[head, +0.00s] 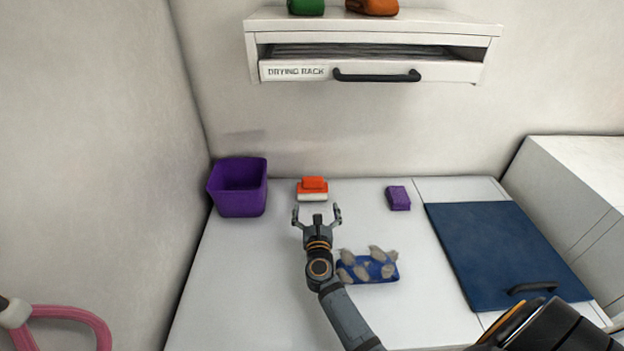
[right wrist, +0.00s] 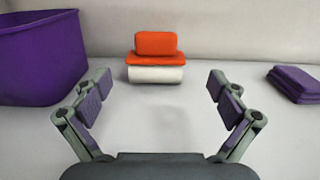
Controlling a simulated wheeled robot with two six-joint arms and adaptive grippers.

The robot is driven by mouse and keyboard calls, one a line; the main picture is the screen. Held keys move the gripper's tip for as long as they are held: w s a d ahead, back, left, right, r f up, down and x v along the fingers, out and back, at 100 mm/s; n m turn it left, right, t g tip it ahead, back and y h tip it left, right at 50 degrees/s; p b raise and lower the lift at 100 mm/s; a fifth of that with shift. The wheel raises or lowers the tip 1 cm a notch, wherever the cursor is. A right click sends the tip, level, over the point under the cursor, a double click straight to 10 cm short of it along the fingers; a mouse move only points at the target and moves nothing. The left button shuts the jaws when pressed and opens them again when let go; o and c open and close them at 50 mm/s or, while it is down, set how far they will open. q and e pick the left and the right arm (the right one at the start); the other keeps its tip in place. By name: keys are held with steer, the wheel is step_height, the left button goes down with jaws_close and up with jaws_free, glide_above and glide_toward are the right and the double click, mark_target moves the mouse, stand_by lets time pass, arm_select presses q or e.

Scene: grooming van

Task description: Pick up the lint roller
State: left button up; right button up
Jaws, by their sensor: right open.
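The lint roller (head: 312,186), with an orange top and a white roll below, lies on the white counter near the back wall. It also shows in the right wrist view (right wrist: 156,58), straight ahead and centred between the fingers. My right gripper (head: 317,212) is open and empty, just in front of the roller and apart from it. Its spread fingers show in the right wrist view (right wrist: 158,97), with bare counter between them. My left gripper is not in view.
A purple bin (head: 240,207) stands left of the roller, and a folded purple cloth (head: 398,198) lies to the right. A blue item with grey lumps (head: 368,268) lies beside my right arm. A blue panel with a handle (head: 505,250) is farther right. A drying rack drawer (head: 300,72) hangs above.

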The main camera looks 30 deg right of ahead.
mark_target(313, 183)
steer(key=shift+w+d+r, duration=0.25)
steer(key=shift+w+r, duration=0.1)
steer(key=shift+w, duration=0.2)
steer(key=x, duration=0.4)
steer(key=shift+f+p, duration=0.3)
steer(key=shift+p, duration=0.05)
steer(key=shift+w+r, duration=0.1)
steer(key=x, duration=0.5)
steer(key=shift+w+a, duration=0.15)
steer(key=shift+a, duration=0.1)
steer(key=shift+r, duration=0.15)
steer(key=shift+c, duration=1.4)
steer(key=c, duration=1)
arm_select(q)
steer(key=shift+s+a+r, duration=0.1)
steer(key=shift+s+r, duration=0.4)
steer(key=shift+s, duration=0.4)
